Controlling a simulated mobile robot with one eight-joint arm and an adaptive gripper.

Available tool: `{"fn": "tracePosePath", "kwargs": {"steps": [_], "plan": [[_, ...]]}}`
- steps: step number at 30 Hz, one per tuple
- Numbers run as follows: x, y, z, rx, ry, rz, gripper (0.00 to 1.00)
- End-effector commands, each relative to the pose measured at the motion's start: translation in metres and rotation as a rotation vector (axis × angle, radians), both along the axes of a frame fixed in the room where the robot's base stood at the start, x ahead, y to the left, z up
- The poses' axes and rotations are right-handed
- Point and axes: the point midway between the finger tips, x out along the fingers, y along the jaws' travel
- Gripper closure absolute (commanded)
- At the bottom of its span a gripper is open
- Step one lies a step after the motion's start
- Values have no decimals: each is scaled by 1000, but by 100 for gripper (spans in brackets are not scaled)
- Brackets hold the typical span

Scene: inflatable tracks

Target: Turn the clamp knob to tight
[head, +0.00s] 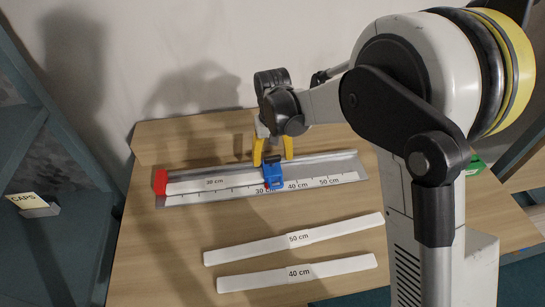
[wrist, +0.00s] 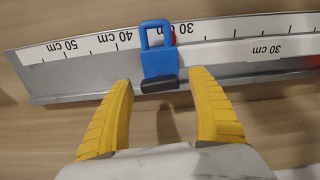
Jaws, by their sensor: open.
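The blue clamp (head: 274,177) sits on the grey measuring rail (head: 230,198), close to the 30 cm mark. Its black knob (head: 271,159) is on the back side of the clamp. The wrist view shows the blue clamp (wrist: 155,63) with its window frame over the scale and the black knob (wrist: 160,86) on the side facing me. My gripper (head: 273,154) has two yellow fingers and is open. In the wrist view the fingertips (wrist: 159,77) are on either side of the knob, with visible gaps. Whether the knob is loose or tight cannot be told.
A red end stop (head: 160,182) closes the rail's left end. A white 30 cm strip (head: 195,184) lies along the rail. Loose 50 cm (head: 335,230) and 40 cm (head: 335,268) strips lie in front. A CAPS label (head: 27,201) stands at left; the wall is behind.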

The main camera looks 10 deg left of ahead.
Motion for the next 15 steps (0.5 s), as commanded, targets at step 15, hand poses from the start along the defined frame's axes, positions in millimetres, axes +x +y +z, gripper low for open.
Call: {"fn": "tracePosePath", "kwargs": {"steps": [15], "plan": [[0, 0, 88, 0, 0, 0, 32]]}}
